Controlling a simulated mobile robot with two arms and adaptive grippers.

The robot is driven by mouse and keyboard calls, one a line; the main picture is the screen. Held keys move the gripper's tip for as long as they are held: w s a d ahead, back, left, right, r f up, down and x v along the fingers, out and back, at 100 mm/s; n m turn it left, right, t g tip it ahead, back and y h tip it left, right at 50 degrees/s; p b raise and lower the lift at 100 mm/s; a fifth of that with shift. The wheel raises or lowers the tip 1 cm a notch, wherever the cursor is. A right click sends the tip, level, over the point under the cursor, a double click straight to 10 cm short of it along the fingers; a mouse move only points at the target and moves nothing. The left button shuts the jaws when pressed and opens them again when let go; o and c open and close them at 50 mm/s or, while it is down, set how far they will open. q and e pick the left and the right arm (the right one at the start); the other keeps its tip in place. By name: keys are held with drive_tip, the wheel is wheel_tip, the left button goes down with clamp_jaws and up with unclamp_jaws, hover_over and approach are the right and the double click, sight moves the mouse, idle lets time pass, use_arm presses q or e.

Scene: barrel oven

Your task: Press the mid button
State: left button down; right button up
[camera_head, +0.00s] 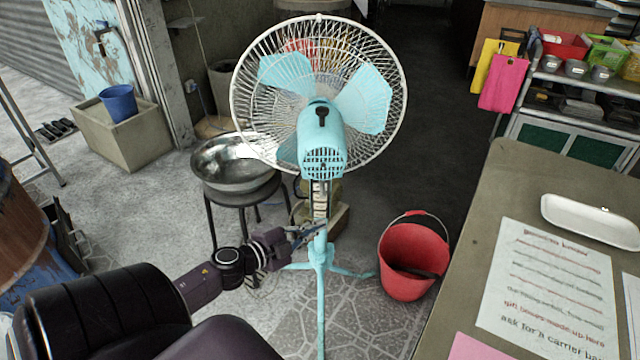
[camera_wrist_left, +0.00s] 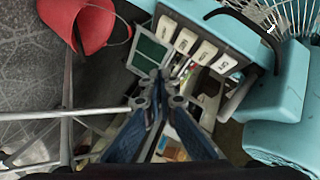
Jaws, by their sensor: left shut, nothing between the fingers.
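A teal standing fan (camera_head: 322,145) with a white wire cage stands in the middle of the head view. In the left wrist view several cream buttons (camera_wrist_left: 194,47) sit in a slanting row on the fan's teal control box (camera_wrist_left: 235,40). My left gripper (camera_head: 318,231) is beside the fan's pole, below the motor housing. In the wrist view its blue fingers (camera_wrist_left: 160,78) are together and empty, with the tips just below the button row in the picture. Contact with a button cannot be told. My right gripper is not in view.
A steel bowl (camera_head: 232,162) on a stool stands left of the fan. A red bucket (camera_head: 412,262) stands on the floor to its right. A table (camera_head: 505,190) with papers and a white tray (camera_head: 590,222) fills the right side.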

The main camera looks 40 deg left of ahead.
sight(326, 208)
use_arm(q)
drive_tip(key=shift+w+a, duration=1.15)
drive_tip(key=shift+w, duration=0.25)
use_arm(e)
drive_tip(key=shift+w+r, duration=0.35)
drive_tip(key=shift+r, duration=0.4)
use_arm(q)
drive_tip(key=shift+w+a+r, duration=0.1)
drive_tip(key=shift+w+a, duration=0.2)
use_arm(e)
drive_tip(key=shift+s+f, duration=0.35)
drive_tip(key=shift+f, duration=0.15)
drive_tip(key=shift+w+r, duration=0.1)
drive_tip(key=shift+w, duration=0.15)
use_arm(q)
drive_tip(key=shift+w+a, duration=0.3)
drive_tip(key=shift+w, duration=0.05)
drive_tip(key=shift+s+d, duration=0.2)
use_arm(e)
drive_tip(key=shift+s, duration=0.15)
